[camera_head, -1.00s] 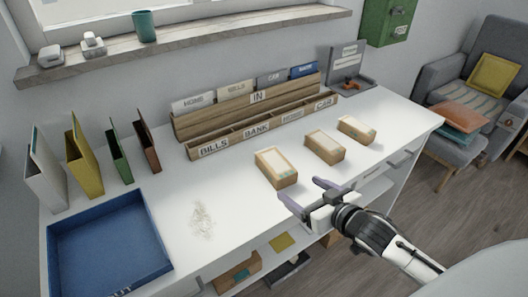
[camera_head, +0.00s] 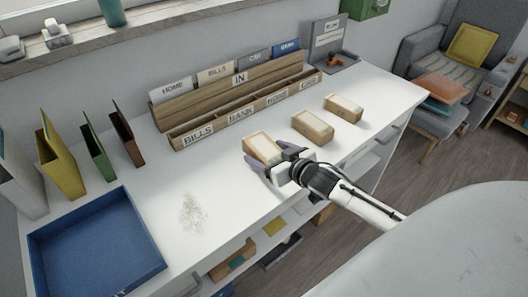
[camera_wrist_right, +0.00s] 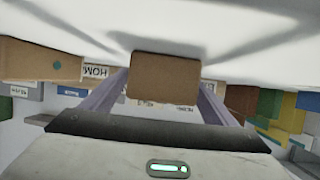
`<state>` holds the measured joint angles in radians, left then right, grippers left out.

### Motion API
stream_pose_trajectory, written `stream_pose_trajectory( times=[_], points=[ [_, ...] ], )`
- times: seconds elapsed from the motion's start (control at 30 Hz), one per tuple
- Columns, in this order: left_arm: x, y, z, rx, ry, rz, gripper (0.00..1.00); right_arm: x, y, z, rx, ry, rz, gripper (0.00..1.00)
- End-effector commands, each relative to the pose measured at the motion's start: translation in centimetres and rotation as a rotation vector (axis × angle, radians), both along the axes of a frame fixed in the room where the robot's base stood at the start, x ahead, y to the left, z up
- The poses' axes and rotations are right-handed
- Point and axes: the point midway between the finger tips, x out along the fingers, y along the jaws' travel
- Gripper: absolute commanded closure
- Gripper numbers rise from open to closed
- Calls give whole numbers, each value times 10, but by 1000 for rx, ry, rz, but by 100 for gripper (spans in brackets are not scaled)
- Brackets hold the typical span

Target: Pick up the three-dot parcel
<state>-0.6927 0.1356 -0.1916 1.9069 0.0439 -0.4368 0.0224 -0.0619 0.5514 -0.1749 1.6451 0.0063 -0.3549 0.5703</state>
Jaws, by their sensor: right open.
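Three tan parcels with pale tops sit in a row on the white desk: a left one (camera_head: 262,148), a middle one (camera_head: 312,127) and a right one (camera_head: 343,107). Dot counts cannot be read in the head view. My right gripper (camera_head: 273,159) is open at the left parcel, its purple fingers on either side of the near end. In the right wrist view the plain brown end of this parcel (camera_wrist_right: 165,78) sits between the fingers. My left gripper is not in view.
A wooden sorter (camera_head: 240,105) with labelled slots stands behind the parcels. A blue tray (camera_head: 150,240) and several upright folders, one yellow (camera_head: 60,160), are at the left. A grey stand (camera_head: 328,40) is at the back right. The desk (camera_head: 215,175) between tray and parcels is mostly clear.

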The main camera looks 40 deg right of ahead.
Motion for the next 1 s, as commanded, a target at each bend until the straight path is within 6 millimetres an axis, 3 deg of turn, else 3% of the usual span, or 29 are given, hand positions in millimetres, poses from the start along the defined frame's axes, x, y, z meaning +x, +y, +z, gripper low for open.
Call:
stream_pose_trajectory(
  times=[0.33,0.63,0.87,1.0],
  points=[
    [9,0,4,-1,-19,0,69,10,1,-4,0,0,1,20],
    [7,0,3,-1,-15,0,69,9,1,-4,0,1,1,68],
    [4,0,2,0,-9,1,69,10,1,-2,-1,-2,1,70],
    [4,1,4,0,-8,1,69,10,0,12,-1,-6,3,70]
  ],
)
